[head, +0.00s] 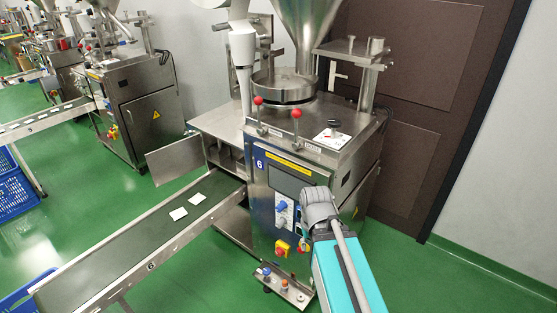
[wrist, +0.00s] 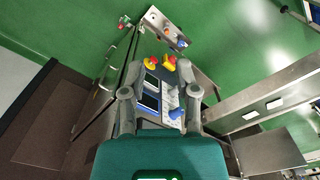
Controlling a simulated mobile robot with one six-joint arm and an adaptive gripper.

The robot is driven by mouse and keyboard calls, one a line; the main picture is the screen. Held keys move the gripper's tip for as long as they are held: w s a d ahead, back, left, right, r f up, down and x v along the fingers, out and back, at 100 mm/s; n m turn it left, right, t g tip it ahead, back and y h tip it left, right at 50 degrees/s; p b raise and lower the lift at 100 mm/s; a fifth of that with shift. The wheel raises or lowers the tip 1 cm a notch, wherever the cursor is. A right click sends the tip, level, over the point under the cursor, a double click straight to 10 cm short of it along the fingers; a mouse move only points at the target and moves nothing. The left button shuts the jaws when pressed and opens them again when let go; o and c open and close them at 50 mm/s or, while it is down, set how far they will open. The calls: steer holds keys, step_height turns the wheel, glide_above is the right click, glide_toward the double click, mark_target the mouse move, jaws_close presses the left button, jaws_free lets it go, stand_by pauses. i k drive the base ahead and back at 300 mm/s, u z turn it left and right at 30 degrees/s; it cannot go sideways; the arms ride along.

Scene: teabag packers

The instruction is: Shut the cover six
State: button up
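Machine six (head: 285,185) is a steel teabag packer with a blue "6" label on its front. A flat steel cover (head: 175,158) stands swung out at its left side, behind the conveyor, leaving the shelved inside of the cabinet (head: 226,155) exposed. A grey panel that looks like this cover (wrist: 272,150) shows at the lower right of the wrist view. My gripper (wrist: 159,94) is open and empty, its two fingers apart in front of the machine's control panel (wrist: 150,100). In the head view my arm hides the fingertips. The gripper is well to the right of the cover.
A conveyor (head: 135,240) with white teabags (head: 178,213) runs out left from the machine. Red-knobbed levers (head: 296,114) stand on its top. A similar packer (head: 135,100) and blue crates (head: 14,190) are at left. Green floor (head: 110,190) is clear between the machines.

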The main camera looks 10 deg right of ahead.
mark_target(168, 162)
steer(key=z, duration=0.25)
steer(key=k, duration=0.9)
steer(key=u, duration=0.65)
steer(key=i, duration=0.95)
